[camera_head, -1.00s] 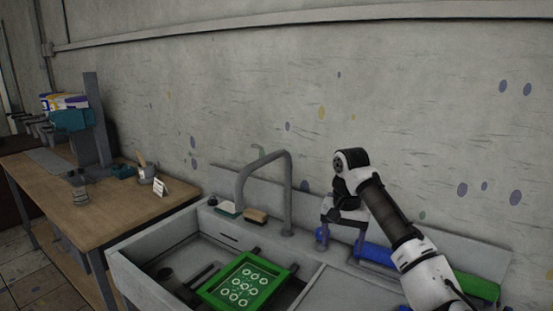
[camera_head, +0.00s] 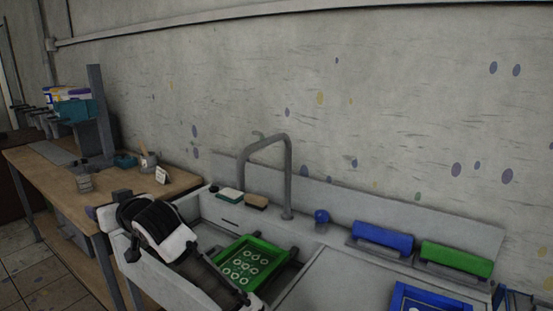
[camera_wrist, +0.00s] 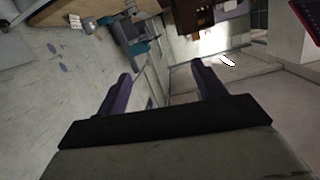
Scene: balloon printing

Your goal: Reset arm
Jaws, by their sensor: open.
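My gripper (camera_wrist: 162,72) is open in the wrist view. Its two dark purple fingers stand wide apart, with nothing between them. In the head view my arm crosses the left front of the sink (camera_head: 320,290). There my gripper is at the left end of the arm, near the workbench's right edge, mostly hidden by my wrist.
A green frame with white circles (camera_head: 245,262) lies in the sink, partly behind my arm. The faucet (camera_head: 287,180) rises behind it. Blue (camera_head: 383,238) and green (camera_head: 456,259) squeegee-like tools lie at right.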

